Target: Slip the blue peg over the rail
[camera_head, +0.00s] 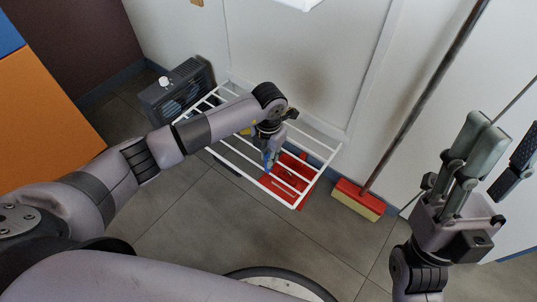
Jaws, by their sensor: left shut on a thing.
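A white wire drying rack (318,190) juts out from the pale wall, with several thin parallel rails. My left arm reaches across it from the left. My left gripper (269,146) points down at the rack's middle and is shut on the small blue peg (270,158). The peg is at the rails, partly hidden by the gripper; I cannot tell whether it is around a rail or just above one. My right gripper (497,160) is at the right, fingers up, open and empty, away from the rack.
A red object (289,181) lies on the floor below the rack. A broom with a red and yellow head (359,199) leans right of the rack. A dark grey box-like appliance (178,92) stands left. An orange panel (45,120) is at far left. The tiled floor in front is mostly clear.

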